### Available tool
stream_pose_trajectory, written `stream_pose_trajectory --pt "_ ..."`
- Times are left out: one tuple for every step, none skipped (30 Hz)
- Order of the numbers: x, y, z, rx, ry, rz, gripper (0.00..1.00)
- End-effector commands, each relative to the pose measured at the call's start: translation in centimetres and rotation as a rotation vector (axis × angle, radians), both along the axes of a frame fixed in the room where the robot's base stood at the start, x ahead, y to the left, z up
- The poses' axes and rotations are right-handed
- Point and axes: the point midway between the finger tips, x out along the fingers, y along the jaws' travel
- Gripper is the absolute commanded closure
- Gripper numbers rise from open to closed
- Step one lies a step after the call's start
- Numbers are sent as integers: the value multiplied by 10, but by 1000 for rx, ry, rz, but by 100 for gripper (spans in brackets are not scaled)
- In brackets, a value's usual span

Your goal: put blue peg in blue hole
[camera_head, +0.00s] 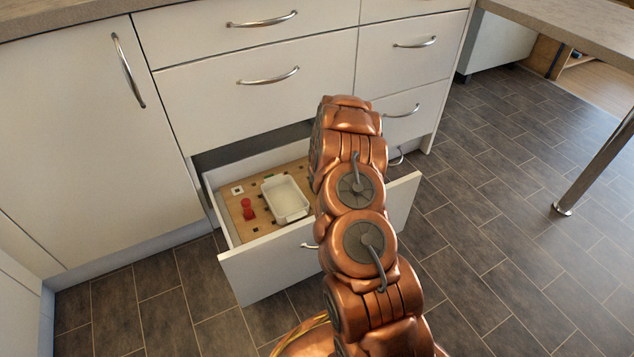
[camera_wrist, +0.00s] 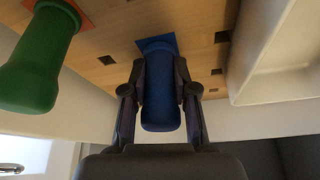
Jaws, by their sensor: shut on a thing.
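In the wrist view, my gripper (camera_wrist: 160,76) is shut on a blue peg (camera_wrist: 160,104), one finger on each side. The peg's far end overlaps a blue square (camera_wrist: 151,43) on the wooden board (camera_wrist: 112,45). I cannot tell whether the peg is in the hole, as the peg hides that spot. In the head view, my copper-coloured arm hides the gripper and the blue peg. The board (camera_head: 263,232) lies in the open lower drawer.
A green peg (camera_wrist: 35,65) stands on a red-orange patch (camera_wrist: 78,13) to the left. A red peg (camera_head: 248,209) and a white tray (camera_head: 286,199) are in the drawer. The tray's wall (camera_wrist: 258,50) is right of my gripper. The drawer front (camera_head: 270,268) bounds the near side.

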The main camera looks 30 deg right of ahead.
Motion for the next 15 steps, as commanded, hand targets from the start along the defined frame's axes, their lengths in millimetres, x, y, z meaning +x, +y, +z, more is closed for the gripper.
stream_pose_trajectory --pt "0 0 -1 0 0 0 100" --pt "0 0 -1 0 0 0 100" --pt "0 0 -1 0 0 0 100" --pt "0 0 -2 0 0 0 100" --pt "0 0 -2 0 0 0 100" --pt "0 0 -3 0 0 0 100" --pt "0 0 -3 0 0 0 100" --pt "0 0 -3 0 0 0 100" --pt "0 0 -3 0 0 0 100" --pt "0 0 -4 0 0 0 100" --pt "0 0 -4 0 0 0 100" --pt "0 0 -4 0 0 0 100" --pt "0 0 -5 0 0 0 100" --pt "0 0 -4 0 0 0 69" --pt "0 0 -4 0 0 0 65"
